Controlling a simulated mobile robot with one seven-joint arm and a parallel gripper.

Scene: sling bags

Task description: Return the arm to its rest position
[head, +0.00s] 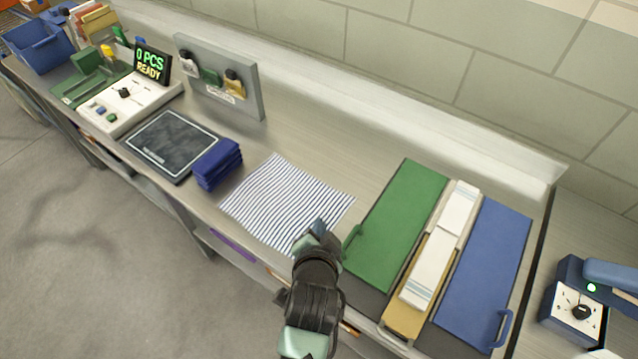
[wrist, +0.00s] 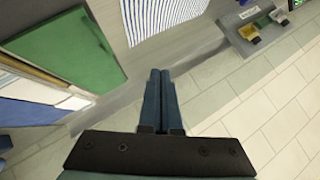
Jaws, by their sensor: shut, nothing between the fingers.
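My gripper (head: 317,230) is at the front part of the bench in the head view, over the near right corner of a striped cloth (head: 280,203). In the wrist view my gripper (wrist: 160,75) has its two fingers together, with nothing between them. The striped cloth also shows in the wrist view (wrist: 165,18), beyond the fingertips. My arm comes up from the bottom of the head view and hides a little of the bench edge.
Right of my gripper lie a green panel (head: 398,225), white folded strips (head: 440,245) and a blue panel (head: 487,270). To the left are folded dark blue cloths (head: 217,163), a dark slate pad (head: 165,143) and an upright grey board (head: 245,92). A wall runs behind.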

